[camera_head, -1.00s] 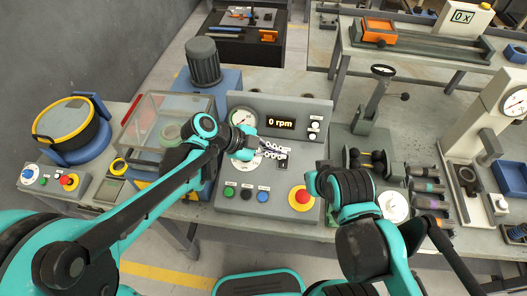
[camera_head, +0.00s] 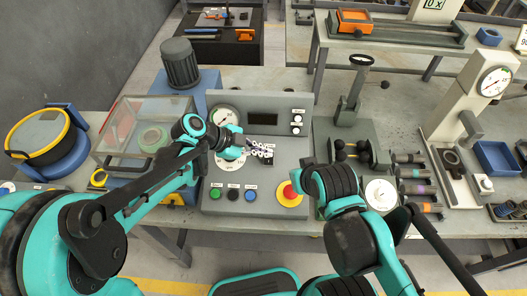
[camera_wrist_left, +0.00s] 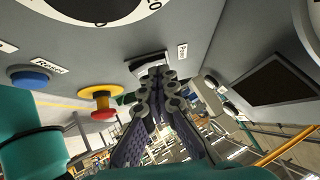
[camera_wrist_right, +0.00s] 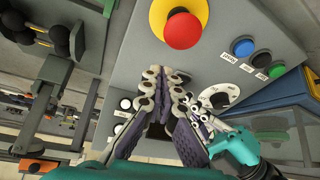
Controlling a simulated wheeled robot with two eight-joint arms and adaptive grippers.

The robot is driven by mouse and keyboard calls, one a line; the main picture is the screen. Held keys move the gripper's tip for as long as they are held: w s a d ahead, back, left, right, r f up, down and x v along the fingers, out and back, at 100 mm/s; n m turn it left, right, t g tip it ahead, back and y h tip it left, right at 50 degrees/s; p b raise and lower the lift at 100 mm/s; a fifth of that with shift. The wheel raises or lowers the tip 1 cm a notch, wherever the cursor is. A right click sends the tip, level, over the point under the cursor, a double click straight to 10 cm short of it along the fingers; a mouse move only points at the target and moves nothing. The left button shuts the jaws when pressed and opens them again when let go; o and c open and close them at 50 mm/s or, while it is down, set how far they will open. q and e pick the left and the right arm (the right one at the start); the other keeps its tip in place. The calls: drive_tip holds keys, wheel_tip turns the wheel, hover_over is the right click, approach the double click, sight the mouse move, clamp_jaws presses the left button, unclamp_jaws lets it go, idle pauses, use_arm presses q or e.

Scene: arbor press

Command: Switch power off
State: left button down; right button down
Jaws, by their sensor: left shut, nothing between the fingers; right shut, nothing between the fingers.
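The grey control panel (camera_head: 290,150) has a dark, blank display (camera_head: 263,118). The power switch (camera_wrist_left: 148,60), in a light frame beside the Power label (camera_wrist_left: 182,51), shows in the left wrist view. My left gripper (camera_head: 268,152) is shut and empty, with its tips (camera_wrist_left: 158,78) right at the switch. The tips partly cover it, so its rocker position and any contact are unclear. My right gripper (camera_wrist_right: 165,75) is shut and empty in the right wrist view, over the panel near the red emergency button (camera_wrist_right: 183,30). In the head view my right arm hides its fingers.
Green (camera_head: 215,194), black and blue buttons line the panel's front, with the red emergency button at the right. A clear-lidded box (camera_head: 150,135) stands left of the panel. A small press (camera_head: 352,110) and a taller gauge press (camera_head: 475,95) stand to the right.

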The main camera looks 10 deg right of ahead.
use_arm(q)
drive_tip(key=shift+s+a+f, duration=0.1)
drive_tip(key=shift+s+f, duration=0.05)
drive_tip(key=shift+s+a+f, duration=0.1)
drive_tip(key=shift+s+a, duration=0.1)
drive_tip(key=shift+s, duration=0.4)
use_arm(e)
drive_tip(key=shift+f, duration=0.1)
